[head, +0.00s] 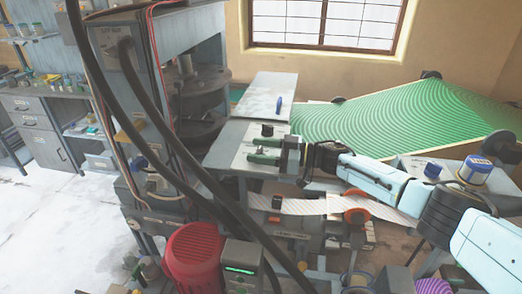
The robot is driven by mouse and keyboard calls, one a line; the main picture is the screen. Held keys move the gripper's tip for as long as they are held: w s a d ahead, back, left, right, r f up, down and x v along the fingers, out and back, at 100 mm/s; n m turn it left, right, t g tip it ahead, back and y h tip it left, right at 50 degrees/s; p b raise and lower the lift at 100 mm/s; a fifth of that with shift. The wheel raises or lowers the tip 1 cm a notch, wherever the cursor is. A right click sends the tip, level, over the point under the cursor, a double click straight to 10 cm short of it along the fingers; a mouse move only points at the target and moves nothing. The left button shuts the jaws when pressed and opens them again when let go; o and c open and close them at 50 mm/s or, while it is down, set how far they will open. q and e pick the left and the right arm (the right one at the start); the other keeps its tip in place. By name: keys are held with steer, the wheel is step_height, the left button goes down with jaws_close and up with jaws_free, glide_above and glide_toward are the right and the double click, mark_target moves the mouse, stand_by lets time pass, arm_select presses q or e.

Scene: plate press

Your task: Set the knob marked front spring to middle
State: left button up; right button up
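A pale panel (242,156) lies on the grey bench left of centre. A black knob (267,130) stands on it. The markings are too small to read, so I cannot tell which knob is the front spring one or where it points. My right gripper (256,150) reaches in from the right, just in front of the black knob and over the panel. Its two green fingers are apart, with a dark gap between them. I cannot see anything held in them, and they hide part of the panel. My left gripper is not in view.
A grey press (200,95) stands left of the panel, with thick dark cables crossing in front. A light board with a blue pen (279,106) lies behind. A green ridged sheet (400,117) is at the back right. A red motor (193,257) sits at the front.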

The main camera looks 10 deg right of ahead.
steer(key=p+v, duration=0.3)
steer(key=v, duration=1)
steer(key=shift+d, duration=0.2)
